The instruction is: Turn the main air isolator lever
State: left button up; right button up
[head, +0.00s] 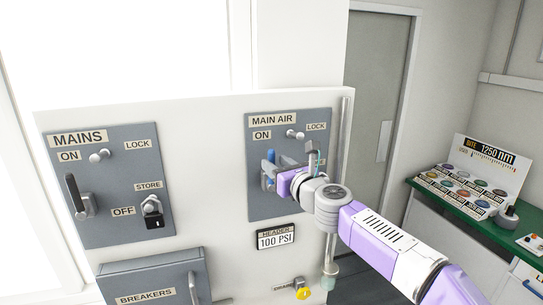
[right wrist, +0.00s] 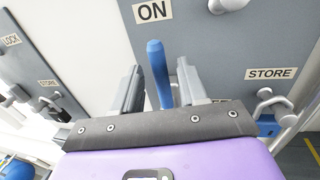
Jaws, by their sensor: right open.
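The main air isolator lever (head: 271,156) has a blue handle and sits on the grey MAIN AIR panel (head: 287,211), below the ON label. In the right wrist view the blue handle (right wrist: 159,72) points up towards the ON label (right wrist: 152,11). My right gripper (head: 267,172) is at the lever. In the right wrist view the fingers of my right gripper (right wrist: 158,88) are open, one on each side of the handle. Whether either finger touches it I cannot tell. The lever's base is hidden behind the gripper. My left gripper is not in view.
The MAINS panel (head: 114,216) with a black lever (head: 76,195) stands to the left. A LOCK peg (head: 295,134) is above the gripper. A blue padlock (right wrist: 268,126) hangs below the STORE label. A pressure sign (head: 276,237) and a vertical pipe (head: 345,125) are near my arm.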

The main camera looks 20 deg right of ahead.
aim_at(273, 162)
jog(key=shift+p+x, duration=0.6)
jog(key=shift+x, duration=1)
jog(key=shift+c, duration=0.3)
grip_shut()
